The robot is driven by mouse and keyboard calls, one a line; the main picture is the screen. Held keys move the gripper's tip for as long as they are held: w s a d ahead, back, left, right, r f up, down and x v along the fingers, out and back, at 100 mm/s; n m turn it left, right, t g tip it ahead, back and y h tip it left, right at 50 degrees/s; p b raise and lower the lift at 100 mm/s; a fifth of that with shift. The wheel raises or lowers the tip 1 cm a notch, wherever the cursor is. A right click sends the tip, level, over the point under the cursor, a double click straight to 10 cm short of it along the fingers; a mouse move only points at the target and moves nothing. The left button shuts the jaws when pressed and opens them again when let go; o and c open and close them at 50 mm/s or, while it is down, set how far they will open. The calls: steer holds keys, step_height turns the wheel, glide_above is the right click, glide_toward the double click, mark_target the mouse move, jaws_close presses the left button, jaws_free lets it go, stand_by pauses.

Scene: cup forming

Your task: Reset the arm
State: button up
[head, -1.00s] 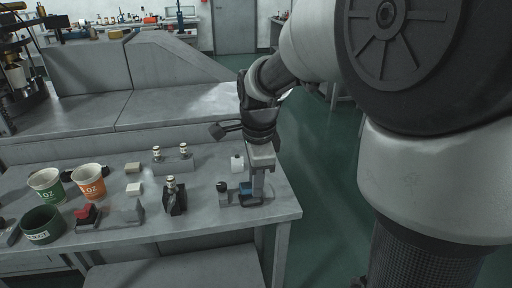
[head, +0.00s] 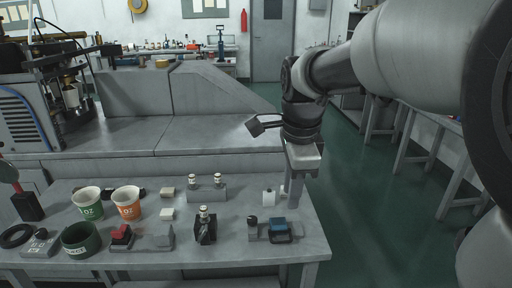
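My gripper (head: 290,200) hangs pointing down above the right end of the grey table (head: 312,243). Its fingers show edge-on, so I cannot tell whether they are open or shut. No held object shows at the fingertips. My arm reaches in from the right, and a small block-shaped part on a bracket sticks out to the left of the wrist. The fingers are just right of a small white roll (head: 269,197) and above a blue-topped device (head: 280,229).
On the table stand a green-and-white cup (head: 88,204), an orange-and-white cup (head: 127,204), a dark green ring container (head: 80,240), a red-topped tool (head: 121,234) and a black stand (head: 205,227). A machine (head: 30,115) stands at left. Green floor (head: 390,220) is open at right.

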steer(key=s+d+n+t, duration=0.2)
steer(key=s+n+t, duration=0.2)
steer(key=s+n, duration=1.35)
step_height(320, 180, up, 18)
steer(key=w+p, duration=0.1)
steer(key=p, duration=1.6)
steer(key=shift+w+d+f, duration=0.15)
steer(key=shift+d+f, duration=0.05)
steer(key=shift+f, duration=0.05)
steer(key=shift+n, duration=0.25)
steer(key=shift+c, duration=0.2)
